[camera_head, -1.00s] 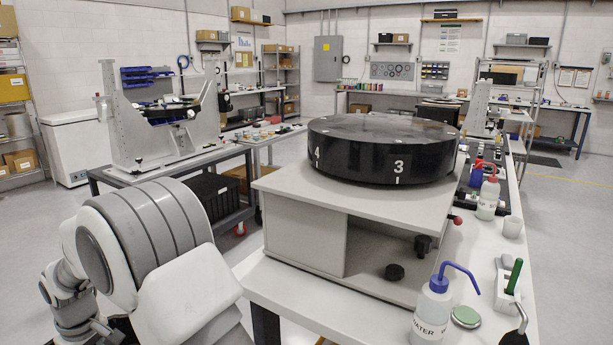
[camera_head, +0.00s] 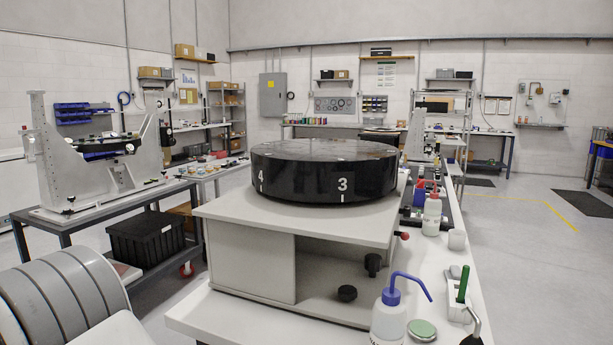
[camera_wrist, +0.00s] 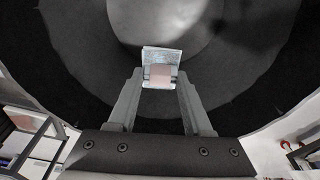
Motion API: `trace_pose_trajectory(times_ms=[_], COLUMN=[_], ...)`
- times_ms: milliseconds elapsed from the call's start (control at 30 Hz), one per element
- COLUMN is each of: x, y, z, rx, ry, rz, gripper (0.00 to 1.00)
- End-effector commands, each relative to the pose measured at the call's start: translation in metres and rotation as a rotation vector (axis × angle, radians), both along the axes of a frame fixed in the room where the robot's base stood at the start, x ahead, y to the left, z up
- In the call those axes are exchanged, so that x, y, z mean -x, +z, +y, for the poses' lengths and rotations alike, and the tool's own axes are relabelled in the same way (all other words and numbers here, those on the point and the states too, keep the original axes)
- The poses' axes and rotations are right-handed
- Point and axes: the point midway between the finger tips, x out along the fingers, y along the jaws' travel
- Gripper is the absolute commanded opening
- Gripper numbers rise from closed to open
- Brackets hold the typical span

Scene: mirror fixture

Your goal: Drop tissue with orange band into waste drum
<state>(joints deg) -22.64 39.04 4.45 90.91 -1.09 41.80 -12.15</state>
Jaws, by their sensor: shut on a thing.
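In the wrist view my gripper (camera_wrist: 160,82) is shut on a small pale tissue (camera_wrist: 162,54). The tissue has a dull pinkish-orange band (camera_wrist: 160,72) and sits between the two fingertips. Beyond it is a large dark round shape (camera_wrist: 88,62) with a grey, shiny middle. I cannot tell for sure whether this is the waste drum's inside or another round surface, nor how far off it is. In the head view neither my gripper nor the tissue shows, and I make out no waste drum there.
A black round numbered turntable (camera_head: 325,172) stands on a grey cabinet (camera_head: 250,262) on the bench. A wash bottle (camera_head: 388,318) and a green-topped round pad (camera_head: 422,330) are at its front right. A black crate (camera_head: 147,238) sits under the left bench. Open floor (camera_head: 540,260) lies at right.

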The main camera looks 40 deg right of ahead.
Motion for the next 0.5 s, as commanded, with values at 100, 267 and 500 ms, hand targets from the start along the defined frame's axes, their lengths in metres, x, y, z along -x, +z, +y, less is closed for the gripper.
trace_pose_trajectory(times_ms=[100,267,500], x=[0.0000,0.0000,-0.0001], y=[0.0005,0.0005,0.0006], z=[0.0000,0.0000,0.0001], rx=[0.000,0.000,0.000], ry=[0.000,0.000,0.000], rz=[0.000,0.000,0.000], gripper=[0.55,0.84,0.85])
